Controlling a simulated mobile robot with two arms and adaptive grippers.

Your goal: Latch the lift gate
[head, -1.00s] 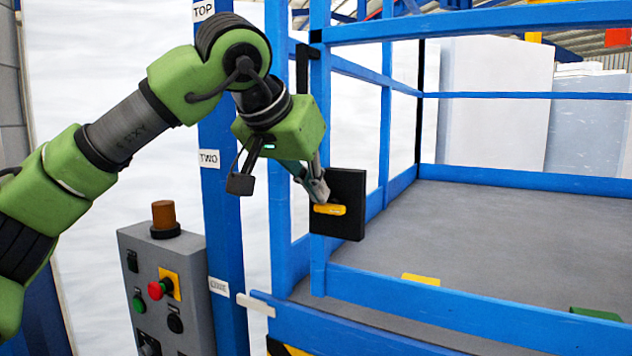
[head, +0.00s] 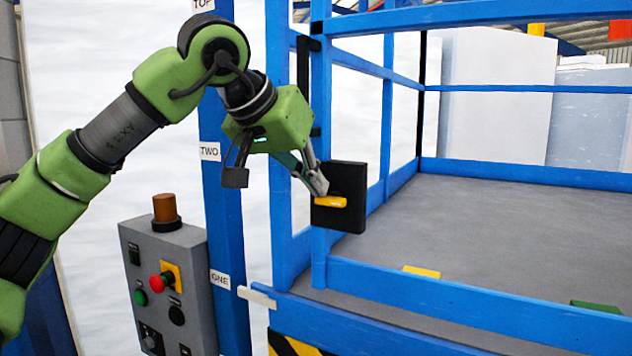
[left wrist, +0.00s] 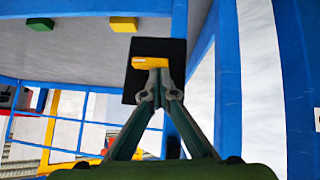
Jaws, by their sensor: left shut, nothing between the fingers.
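The lift gate (head: 460,307) is a blue rail frame around a grey platform. A black latch plate (head: 350,180) with a yellow latch handle (head: 331,202) sits on the gate's near post. The handle lies about level. My left gripper (head: 319,189) is shut and empty, with its fingertips at the handle's upper edge. In the left wrist view the fingertips (left wrist: 160,92) meet just by the yellow handle (left wrist: 150,62), over the black plate (left wrist: 132,84). I cannot tell whether they touch it. My right gripper is not in view.
A grey control box (head: 165,285) with a red button and an orange-brown beacon stands left of the blue mast (head: 228,230). A yellow block (head: 422,271) and a green block (head: 597,308) lie on the platform floor, which is otherwise clear.

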